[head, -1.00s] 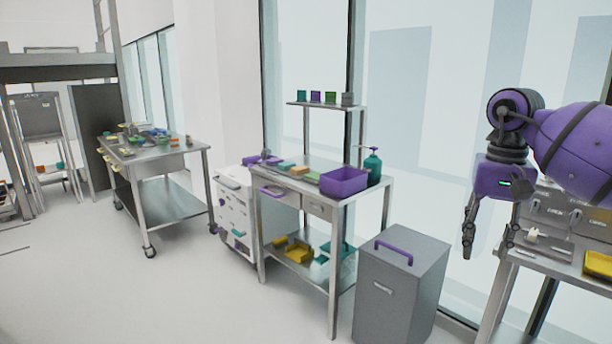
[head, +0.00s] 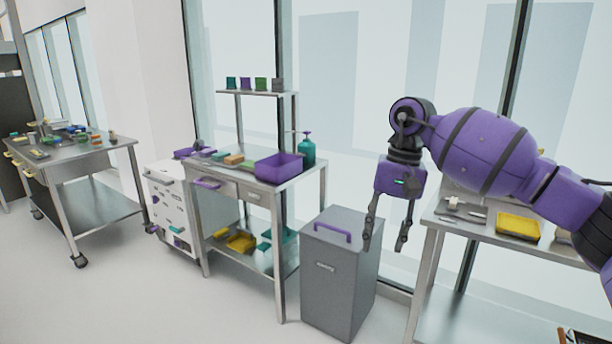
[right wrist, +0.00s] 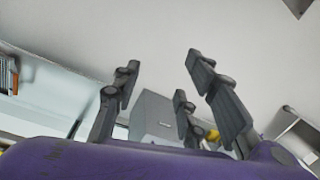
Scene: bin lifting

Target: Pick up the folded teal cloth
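I cannot surely make out a folded teal cloth. A small flat teal item (head: 221,156) lies on the middle steel table (head: 300,176), left of a purple bin; it is too small to tell whether it is cloth. Another teal item (head: 277,236) is on that table's lower shelf. My right gripper (head: 384,238) hangs pointing down in front of the windows, right of that table and well apart from both teal items. Its fingers are spread and empty, also in the right wrist view (right wrist: 160,75). My left gripper is not in view.
A grey lidded bin (head: 338,270) with a purple handle stands between the middle table and a right-hand table with a yellow tray (head: 518,226). A white drawer cart (head: 172,205) stands left of the middle table. Floor in front is clear.

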